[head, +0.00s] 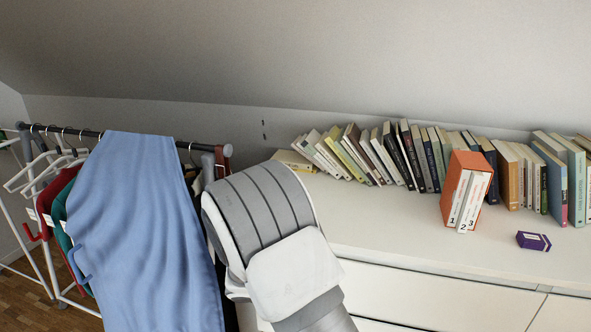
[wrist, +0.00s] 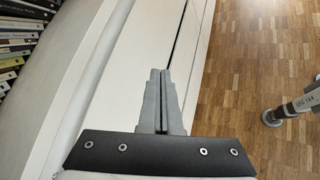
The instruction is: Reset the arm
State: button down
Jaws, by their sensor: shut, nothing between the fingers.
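My gripper (wrist: 158,84) shows in the wrist view with its two grey fingers together and nothing between them. It is over the white dresser (wrist: 120,75), whose front with a dark gap between drawers lies beyond the fingertips. In the head view my arm is raised in front of the dresser (head: 400,295), and the gripper itself is not seen there. The part of the dresser behind my arm is hidden.
Several books (head: 420,155) lean along the back of the dresser top, with an orange slipcase (head: 457,180) and a purple box (head: 533,241) in front. A clothes rack (head: 60,130) with a blue cloth (head: 145,240) stands left of my arm.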

jog(key=s+d+r+m+t+y, duration=0.1)
jog(key=s+d+r+m+y, duration=0.2)
jog(key=s+r+m+y, duration=0.6)
jog(key=s+d+r+m+t+y, duration=0.1)
jog(key=s+d+r+m+y, duration=0.3)
jog(key=s+r, duration=1)
notch_tip(320, 180, up, 20)
jog(key=a+m+h+p, duration=0.1)
jog(key=p, duration=2)
jog(key=shift+w+a+h, duration=0.2)
jog(key=shift+w+h, duration=0.05)
jog(key=shift+h, duration=0.05)
